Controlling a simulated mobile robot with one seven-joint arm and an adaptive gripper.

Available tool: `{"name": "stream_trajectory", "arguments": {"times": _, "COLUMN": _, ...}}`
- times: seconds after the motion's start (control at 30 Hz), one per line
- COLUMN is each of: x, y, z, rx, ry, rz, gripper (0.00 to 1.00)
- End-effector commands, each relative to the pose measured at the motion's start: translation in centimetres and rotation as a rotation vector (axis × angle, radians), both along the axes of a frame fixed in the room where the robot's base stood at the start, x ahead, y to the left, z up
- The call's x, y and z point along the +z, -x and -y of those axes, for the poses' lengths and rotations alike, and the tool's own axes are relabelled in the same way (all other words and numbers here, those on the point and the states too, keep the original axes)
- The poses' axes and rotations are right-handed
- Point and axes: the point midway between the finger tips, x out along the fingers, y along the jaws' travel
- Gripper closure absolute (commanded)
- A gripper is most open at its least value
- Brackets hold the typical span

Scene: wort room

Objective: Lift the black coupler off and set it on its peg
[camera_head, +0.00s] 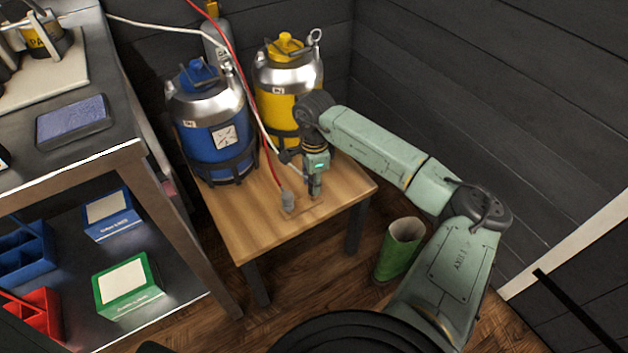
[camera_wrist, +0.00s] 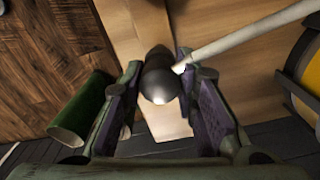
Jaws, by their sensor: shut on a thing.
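The black coupler (camera_wrist: 160,82) is between my gripper's fingers in the wrist view, with the white hose (camera_wrist: 240,35) running from its side. My gripper (camera_head: 314,188) is shut on it, low over the right part of the small wooden table (camera_head: 245,235). In the head view the fingers mostly hide the coupler. A grey coupler (camera_head: 287,199) on a red hose stands just left of my gripper, on a small wooden base (camera_head: 302,211). I cannot make out a bare peg, nor whether the black coupler touches what is below it.
A blue keg (camera_head: 222,145) and a yellow keg (camera_head: 276,105) stand at the table's back, close to my arm. The red hose (camera_head: 234,50) and white hose cross in front of them. A green bin (camera_head: 399,248) stands on the floor at right. The table's front is clear.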

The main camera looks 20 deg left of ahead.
Motion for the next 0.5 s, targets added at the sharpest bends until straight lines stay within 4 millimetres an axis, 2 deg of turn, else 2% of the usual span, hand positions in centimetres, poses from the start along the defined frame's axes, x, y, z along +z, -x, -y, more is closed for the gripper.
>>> {"name": "stream_trajectory", "arguments": {"times": 0.5, "x": -0.32, "y": 0.02, "z": 0.01, "rx": 0.000, "ry": 0.000, "rz": 0.000, "gripper": 1.00}}
